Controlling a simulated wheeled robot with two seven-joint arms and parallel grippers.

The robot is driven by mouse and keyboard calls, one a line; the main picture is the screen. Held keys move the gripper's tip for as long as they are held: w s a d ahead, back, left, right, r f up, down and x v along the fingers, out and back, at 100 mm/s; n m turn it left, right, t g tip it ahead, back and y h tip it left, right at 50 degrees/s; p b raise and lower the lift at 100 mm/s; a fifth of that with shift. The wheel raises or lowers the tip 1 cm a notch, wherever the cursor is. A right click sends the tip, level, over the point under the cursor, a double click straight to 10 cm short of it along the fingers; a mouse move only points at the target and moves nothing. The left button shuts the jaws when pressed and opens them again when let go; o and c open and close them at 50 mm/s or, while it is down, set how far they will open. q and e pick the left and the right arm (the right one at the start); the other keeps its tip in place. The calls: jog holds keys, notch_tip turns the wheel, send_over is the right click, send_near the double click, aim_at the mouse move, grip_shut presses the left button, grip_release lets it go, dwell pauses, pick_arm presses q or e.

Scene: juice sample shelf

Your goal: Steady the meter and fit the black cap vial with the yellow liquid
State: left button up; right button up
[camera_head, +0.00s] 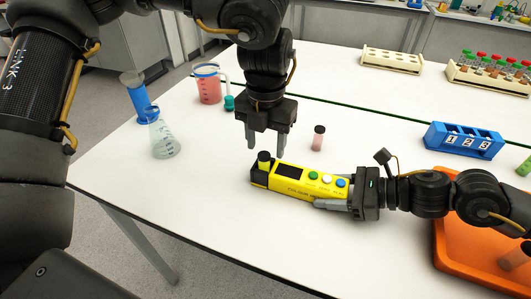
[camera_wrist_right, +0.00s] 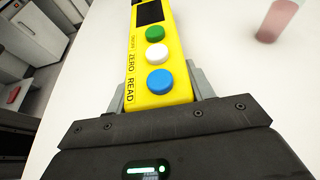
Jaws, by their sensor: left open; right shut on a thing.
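The yellow meter (camera_head: 296,184) lies on the white table, with a dark screen and green, white and blue buttons. The wrist view shows the meter (camera_wrist_right: 158,105) running up from between my right gripper's fingers. My right gripper (camera_head: 335,199) is shut on the meter's right end. A black round cap (camera_head: 264,158) stands upright at the meter's left end; I see no liquid below it and cannot tell how deep it sits. My left gripper (camera_head: 265,145) points down, open and empty, just above and behind this cap. No yellow liquid shows.
A dark-capped vial with pink liquid (camera_head: 318,139) stands behind the meter. A flask (camera_head: 162,138), a beaker of red liquid (camera_head: 208,88), a blue numbered rack (camera_head: 463,140) and an orange tray (camera_head: 449,254) surround the area. The table's front left is clear.

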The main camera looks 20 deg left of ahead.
aim_at(264, 155)
pick_arm(q)
notch_tip(264, 155, up, 8)
pick_arm(e)
jog(key=shift+d+r, duration=0.1)
dwell(0.8)
pick_arm(q)
jog(key=shift+s, duration=0.1)
pick_arm(e)
jog(key=o, duration=1.3)
jog(key=v, duration=1.2)
pick_arm(q)
jog(key=shift+a, duration=0.1)
pick_arm(e)
jog(key=shift+s, duration=0.1)
